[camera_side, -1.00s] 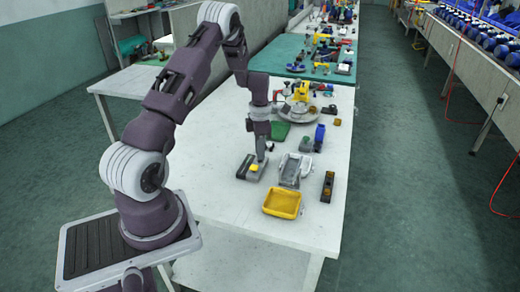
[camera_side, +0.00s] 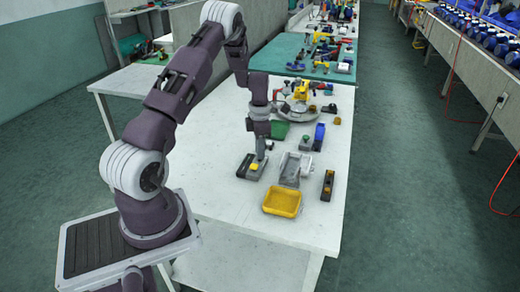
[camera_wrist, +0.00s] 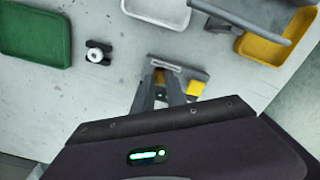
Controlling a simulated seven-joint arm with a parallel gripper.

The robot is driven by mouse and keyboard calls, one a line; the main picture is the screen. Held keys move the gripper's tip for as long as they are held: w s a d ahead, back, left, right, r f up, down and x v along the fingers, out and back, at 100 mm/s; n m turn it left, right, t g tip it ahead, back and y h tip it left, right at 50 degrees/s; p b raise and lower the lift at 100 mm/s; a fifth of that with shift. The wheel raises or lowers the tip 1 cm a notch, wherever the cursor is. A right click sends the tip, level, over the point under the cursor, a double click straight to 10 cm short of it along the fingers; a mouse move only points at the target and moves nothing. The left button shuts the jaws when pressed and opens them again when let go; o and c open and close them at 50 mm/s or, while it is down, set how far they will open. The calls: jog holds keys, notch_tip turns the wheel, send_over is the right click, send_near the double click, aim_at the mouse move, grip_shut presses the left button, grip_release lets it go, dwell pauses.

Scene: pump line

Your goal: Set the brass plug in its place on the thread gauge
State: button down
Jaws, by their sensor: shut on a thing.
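My gripper (camera_side: 261,157) points down at the far end of a dark grey block with a yellow pad, which looks like the thread gauge (camera_side: 244,172). In the wrist view the fingers (camera_wrist: 165,86) come together over this block, and the yellow pad (camera_wrist: 197,82) shows beside them. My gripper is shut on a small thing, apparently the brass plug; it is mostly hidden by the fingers. I cannot tell whether the plug touches the block or is seated in it.
A yellow tray (camera_side: 283,203) stands in front, with a light grey holder (camera_side: 290,170) behind it. A black block (camera_side: 327,185) is at the right. A green tray (camera_wrist: 35,32) and a small dark part with a silver top (camera_wrist: 98,53) lie beyond. The left tabletop is clear.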

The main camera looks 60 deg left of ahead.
jog(key=shift+f, duration=0.15)
dwell(0.7)
jog(key=c, duration=1.3)
grip_release()
jog(key=shift+r, duration=3.05)
